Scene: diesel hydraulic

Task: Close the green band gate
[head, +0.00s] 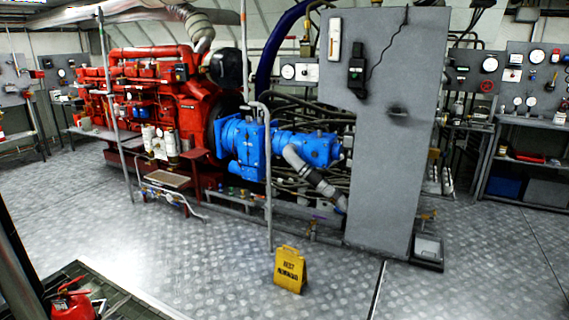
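No gate with a clear green band can be made out in the head view. A thin upright grey post (115,110) stands in front of the red engine, with a faint greenish tint near its top. A second grey post (267,190), with a bent top, stands in front of the blue pump unit. I cannot tell whether either post belongs to the gate. Neither of my grippers is in view.
The red engine (150,65), blue pump unit (243,140) and tall grey cabinet (380,160) fill the middle. A yellow floor sign (290,270) stands in front. A red extinguisher (72,303) is at lower left. Metal floor (190,265) is open between them.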

